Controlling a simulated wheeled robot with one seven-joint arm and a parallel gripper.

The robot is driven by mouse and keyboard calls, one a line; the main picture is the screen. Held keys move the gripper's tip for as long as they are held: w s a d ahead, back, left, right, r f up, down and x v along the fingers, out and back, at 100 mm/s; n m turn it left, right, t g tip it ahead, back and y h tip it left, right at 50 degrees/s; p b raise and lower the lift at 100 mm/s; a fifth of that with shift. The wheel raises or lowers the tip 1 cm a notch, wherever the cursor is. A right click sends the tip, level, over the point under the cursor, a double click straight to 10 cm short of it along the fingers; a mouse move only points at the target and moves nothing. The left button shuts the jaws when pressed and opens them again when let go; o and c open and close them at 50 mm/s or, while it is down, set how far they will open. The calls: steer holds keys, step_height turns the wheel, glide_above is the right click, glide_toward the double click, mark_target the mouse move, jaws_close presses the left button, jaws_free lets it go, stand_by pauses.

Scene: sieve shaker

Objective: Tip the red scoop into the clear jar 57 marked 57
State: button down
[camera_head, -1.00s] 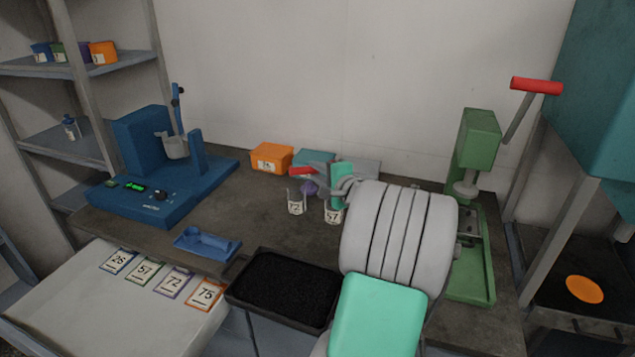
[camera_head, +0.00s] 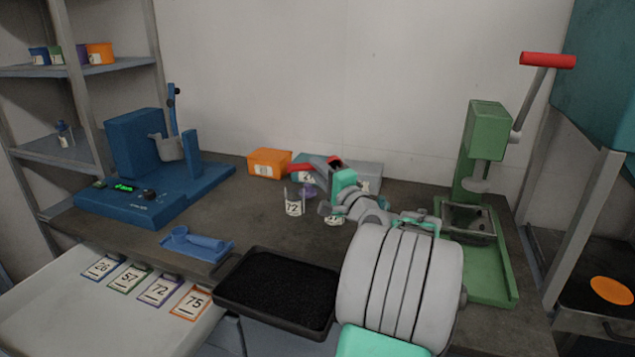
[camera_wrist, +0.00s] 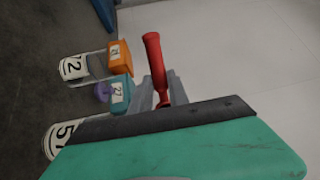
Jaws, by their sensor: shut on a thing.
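The red scoop (camera_head: 302,168) is held up at my gripper (camera_head: 333,168), above the bench near the jars. In the wrist view its red handle (camera_wrist: 153,58) sticks out past the dark edge of my gripper; the scoop's bowl and its contents cannot be made out. The clear jar 57 (camera_head: 334,221) stands on the bench below my gripper, mostly hidden by it in the head view. In the wrist view the jar's label (camera_wrist: 58,140) shows at lower left, partly covered by my gripper. The scoop is apart from the jar's label.
A clear jar 72 (camera_head: 293,208) stands just left of jar 57. An orange bin (camera_head: 268,164) and a teal bin (camera_wrist: 115,94) are behind. A green press (camera_head: 485,150) stands right, a blue machine (camera_head: 140,170) left, a black tray (camera_head: 225,297) in front.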

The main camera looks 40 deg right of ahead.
steer(key=shift+s+a+f+n+t+b, duration=0.1)
steer(key=shift+f+n+t+b, duration=0.45)
steer(key=shift+b, duration=1.85)
steer(key=shift+s+a+r+n+t+b, duration=0.2)
steer(key=shift+t+b, duration=0.65)
steer(key=shift+b, duration=1.5)
steer(key=shift+w+d+r+n+t+b, duration=0.15)
steer(key=shift+n+t+b, duration=0.15)
steer(key=shift+b, duration=0.35)
steer(key=shift+r, duration=0.1)
steer(key=r+m+g+p, duration=0.1)
steer(key=p, duration=0.4)
steer(key=shift+d+r+g+p, duration=0.1)
steer(key=shift+g+p, duration=0.2)
steer(key=shift+p, duration=0.75)
steer(key=g+p, duration=0.1)
steer(key=p, duration=0.4)
steer(key=r+m+g+p, duration=0.1)
steer(key=p, duration=0.4)
steer(key=m+g+p, duration=0.1)
steer(key=g+p, duration=0.1)
steer(key=p, duration=0.4)
steer(key=shift+w+d+r, duration=0.15)
steer(key=shift+w+r, duration=0.05)
steer(key=shift+w, duration=0.1)
